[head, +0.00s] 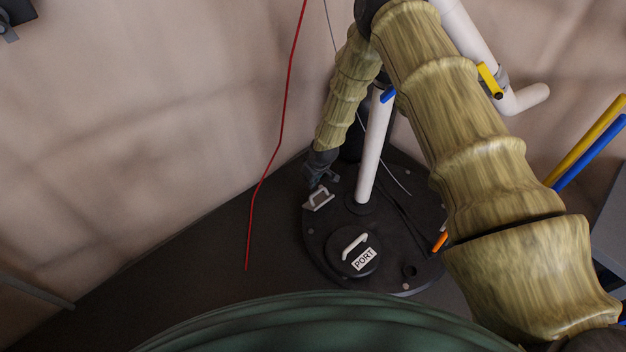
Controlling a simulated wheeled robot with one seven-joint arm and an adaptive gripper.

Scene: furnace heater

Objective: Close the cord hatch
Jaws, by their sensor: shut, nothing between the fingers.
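A round black cover marked PORT (352,262), with a white handle, lies on the front of the base.
A white pipe (372,150) rises from the base beside my gripper. A red cord (283,120) hangs at the left. Yellow (590,138) and blue (592,152) pipes are at the right. A dark green rounded surface (320,325) fills the bottom. The floor at left is mostly clear.

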